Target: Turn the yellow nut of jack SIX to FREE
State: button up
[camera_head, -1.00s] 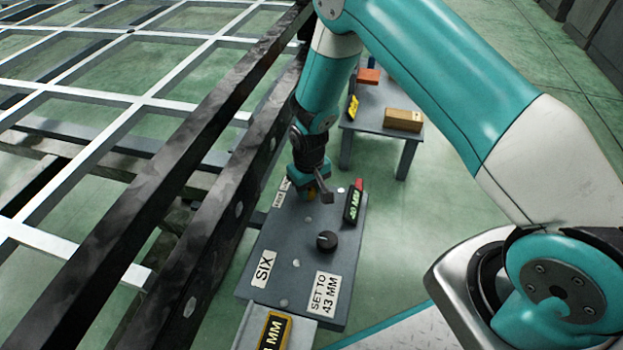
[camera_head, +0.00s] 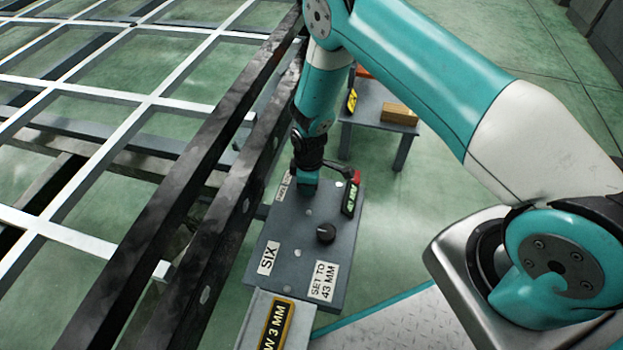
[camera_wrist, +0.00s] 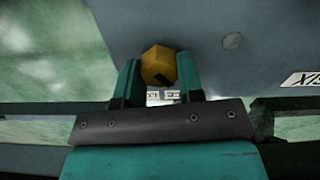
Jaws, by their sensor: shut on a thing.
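The jack SIX plate (camera_head: 283,229) is a dark grey panel beside the chassis beam, with a "SIX" label (camera_head: 268,258) and a "SET TO 43 MM" label (camera_head: 323,281). The yellow nut (camera_wrist: 158,65) shows in the wrist view between the two teal fingers, with a dark mark on its lower edge. My gripper (camera_wrist: 158,80) is shut on the nut. In the head view my gripper (camera_head: 306,180) points down at the far end of the plate and hides the nut. A small label (camera_head: 283,187) beside it is partly covered and cannot be read.
A black knob (camera_head: 326,233) stands on the plate. A green-lit display (camera_head: 350,196) with a red top sits at its right edge. A yellow-framed sign (camera_head: 277,325) is nearer. A grey table (camera_head: 376,126) with a cardboard box (camera_head: 399,114) stands behind. Dark chassis beams (camera_head: 215,225) run close on the left.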

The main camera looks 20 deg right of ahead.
jog(key=shift+s+a+n, duration=0.1)
jog(key=shift+s+n, duration=0.1)
jog(key=shift+n, duration=0.4)
jog(key=o, duration=0.9)
jog(key=shift+a, duration=0.1)
jog(key=shift+o, duration=0.2)
jog(key=shift+w, duration=0.1)
jog(key=shift+p, duration=0.3)
jog(key=shift+r, duration=0.35)
notch_tip(320, 180, up, 17)
jog(key=p, duration=0.5)
jog(key=shift+f+p, duration=0.15)
jog(key=shift+p, duration=0.2)
